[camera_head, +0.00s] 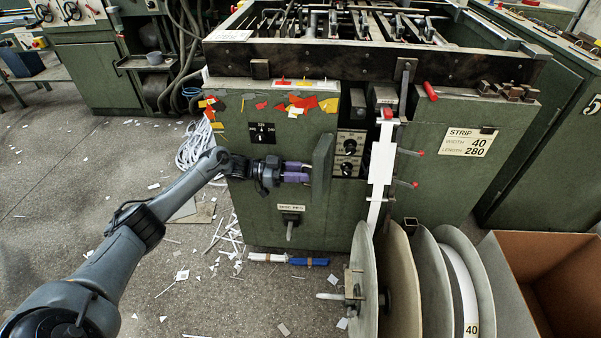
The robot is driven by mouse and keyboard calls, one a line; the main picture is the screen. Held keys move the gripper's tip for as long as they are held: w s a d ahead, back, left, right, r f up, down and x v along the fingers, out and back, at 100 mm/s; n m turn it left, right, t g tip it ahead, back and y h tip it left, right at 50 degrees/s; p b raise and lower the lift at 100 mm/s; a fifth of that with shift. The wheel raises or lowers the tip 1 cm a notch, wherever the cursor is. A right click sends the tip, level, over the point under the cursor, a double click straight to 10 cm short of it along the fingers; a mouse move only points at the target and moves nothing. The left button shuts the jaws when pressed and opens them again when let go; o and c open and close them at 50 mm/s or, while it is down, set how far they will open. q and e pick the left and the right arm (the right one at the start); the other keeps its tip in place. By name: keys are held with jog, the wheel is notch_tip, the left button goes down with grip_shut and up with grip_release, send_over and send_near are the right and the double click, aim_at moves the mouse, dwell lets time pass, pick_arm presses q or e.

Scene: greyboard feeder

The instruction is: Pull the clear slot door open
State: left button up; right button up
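My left gripper (300,172) comes in from the left with its purple fingertips at the left side of an upright green bar-like piece (323,165) on the front of the green machine (260,205). The tips look close to it or touching; I cannot tell whether they grip it. No plainly see-through door can be made out. A white strip (381,165) hangs down right of that panel. My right gripper is not in view.
Large reels (402,285) stand in front of the machine at the lower right, beside an open cardboard box (555,270). A small lever (290,222) juts out below the bar.

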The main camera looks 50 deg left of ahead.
pick_arm(q)
jog(key=p+v, duration=0.2)
jog(key=v, duration=0.8)
jog(key=shift+s+a, duration=0.25)
